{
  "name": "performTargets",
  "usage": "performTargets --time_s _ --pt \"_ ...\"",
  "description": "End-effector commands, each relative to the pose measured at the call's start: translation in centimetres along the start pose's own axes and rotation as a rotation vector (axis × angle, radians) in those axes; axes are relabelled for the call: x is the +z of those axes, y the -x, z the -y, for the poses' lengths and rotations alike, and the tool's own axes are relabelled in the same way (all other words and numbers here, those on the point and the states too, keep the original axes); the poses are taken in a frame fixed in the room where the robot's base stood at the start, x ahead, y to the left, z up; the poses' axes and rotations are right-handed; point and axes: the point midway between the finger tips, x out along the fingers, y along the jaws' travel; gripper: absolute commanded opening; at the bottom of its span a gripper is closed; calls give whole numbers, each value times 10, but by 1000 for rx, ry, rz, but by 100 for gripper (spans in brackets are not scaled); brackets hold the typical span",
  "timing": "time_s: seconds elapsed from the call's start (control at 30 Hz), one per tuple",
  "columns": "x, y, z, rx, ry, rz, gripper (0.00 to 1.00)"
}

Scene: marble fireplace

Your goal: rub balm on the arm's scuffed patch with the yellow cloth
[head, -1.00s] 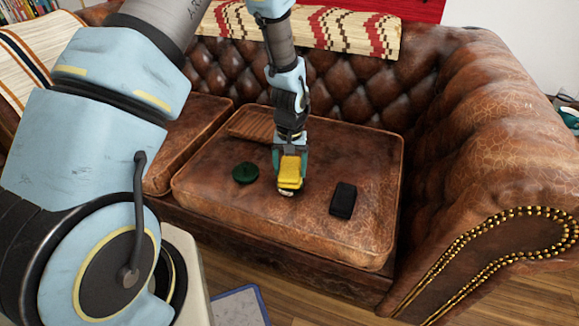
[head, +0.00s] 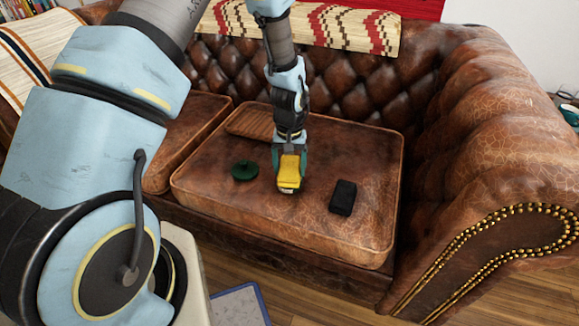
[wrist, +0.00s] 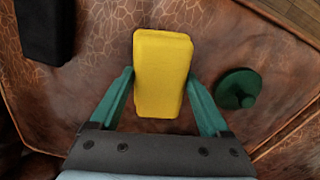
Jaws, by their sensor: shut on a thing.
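My gripper (head: 290,168) points down over the seat cushion of the brown leather sofa. It is shut on the yellow cloth (head: 288,178), a folded block. In the wrist view the yellow cloth (wrist: 163,75) sits between the two green fingers. I cannot tell whether the cloth touches the cushion. The sofa's right arm (head: 500,130) shows pale crackled lines over its leather. A round dark green tin or lid with a knob (head: 244,170) lies on the cushion, left of my gripper. It also shows in the wrist view (wrist: 238,88).
A black block (head: 343,197) lies on the cushion, right of my gripper. A patterned throw (head: 350,30) hangs over the sofa back.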

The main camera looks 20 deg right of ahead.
Motion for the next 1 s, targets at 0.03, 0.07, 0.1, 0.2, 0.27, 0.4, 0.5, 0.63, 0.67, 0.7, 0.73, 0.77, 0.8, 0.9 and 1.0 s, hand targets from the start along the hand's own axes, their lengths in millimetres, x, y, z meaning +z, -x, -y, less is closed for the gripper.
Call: performTargets --time_s 0.03,0.07,0.1,0.2,0.27,0.4,0.5,0.63,0.67,0.7,0.73,0.77,0.8,0.9,1.0 --pt "0 -1 0 0 0 0 36" --pt "0 -1 0 0 0 0 36" --pt "0 -2 0 0 0 0 36" --pt "0 -3 0 0 0 0 36" --pt "0 -4 0 0 0 0 36" --pt "0 -5 0 0 0 0 36" --pt "0 -6 0 0 0 0 36" --pt "0 -8 0 0 0 0 36" --pt "0 -8 0 0 0 0 36" --pt "0 -8 0 0 0 0 36" --pt "0 -8 0 0 0 0 36" --pt "0 -8 0 0 0 0 36" --pt "0 -8 0 0 0 0 36" --pt "0 -8 0 0 0 0 36" --pt "0 -8 0 0 0 0 36"
